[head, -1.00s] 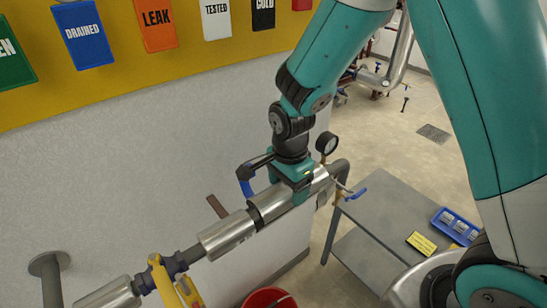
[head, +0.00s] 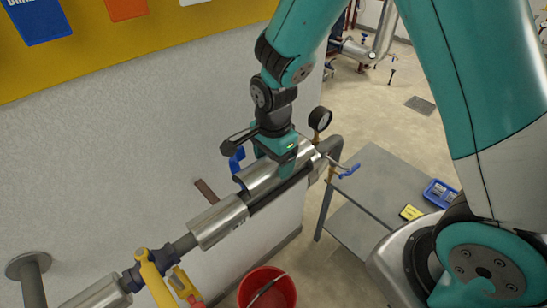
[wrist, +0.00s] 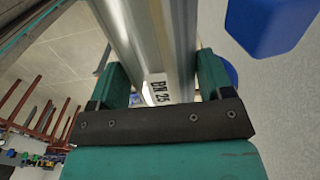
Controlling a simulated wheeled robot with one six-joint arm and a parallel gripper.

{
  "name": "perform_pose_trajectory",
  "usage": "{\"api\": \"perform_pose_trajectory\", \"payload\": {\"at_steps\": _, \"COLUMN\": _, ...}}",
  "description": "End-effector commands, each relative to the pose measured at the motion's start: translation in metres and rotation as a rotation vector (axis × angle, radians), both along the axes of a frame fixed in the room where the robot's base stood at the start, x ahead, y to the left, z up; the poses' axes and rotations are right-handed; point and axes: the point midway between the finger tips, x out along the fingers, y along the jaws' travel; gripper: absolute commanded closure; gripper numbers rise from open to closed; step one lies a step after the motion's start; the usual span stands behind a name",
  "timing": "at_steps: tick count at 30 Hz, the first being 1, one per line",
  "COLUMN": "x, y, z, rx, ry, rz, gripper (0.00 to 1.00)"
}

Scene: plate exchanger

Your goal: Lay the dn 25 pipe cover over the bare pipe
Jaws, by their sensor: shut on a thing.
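The dn 25 pipe cover (head: 258,181) is a silver half-shell held by my gripper (head: 272,166). In the wrist view the cover (wrist: 150,40) lies between the two teal fingers (wrist: 162,88), with a white "DN 25" label near them. In the head view it sits along the upper, wall-facing side of the bare pipe (head: 284,192), roughly parallel to it. A dark strip of the pipe shows along the cover's near lower edge. Whether the cover touches the pipe is hard to tell. The gripper hides part of the cover's top.
Silver cladding (head: 219,222) covers the pipe to the lower left, beyond which is a yellow-handled valve (head: 155,278). A gauge (head: 319,119) and blue-handled tap (head: 350,170) stand near the right end. A grey table (head: 375,195) and red bucket (head: 267,290) are below.

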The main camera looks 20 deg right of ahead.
Motion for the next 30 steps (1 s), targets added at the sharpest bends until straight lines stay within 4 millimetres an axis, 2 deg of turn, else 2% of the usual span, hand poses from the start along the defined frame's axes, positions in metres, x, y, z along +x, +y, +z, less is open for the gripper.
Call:
{"api": "perform_pose_trajectory", "payload": {"at_steps": 21, "x": 0.0, "y": 0.0, "z": -0.04, "rx": 0.0, "ry": 0.001, "rz": 0.0, "gripper": 0.48}}
{"api": "perform_pose_trajectory", "payload": {"at_steps": 30, "x": 0.0, "y": 0.0, "z": -0.045, "rx": 0.0, "ry": -0.001, "rz": 0.0, "gripper": 0.48}}
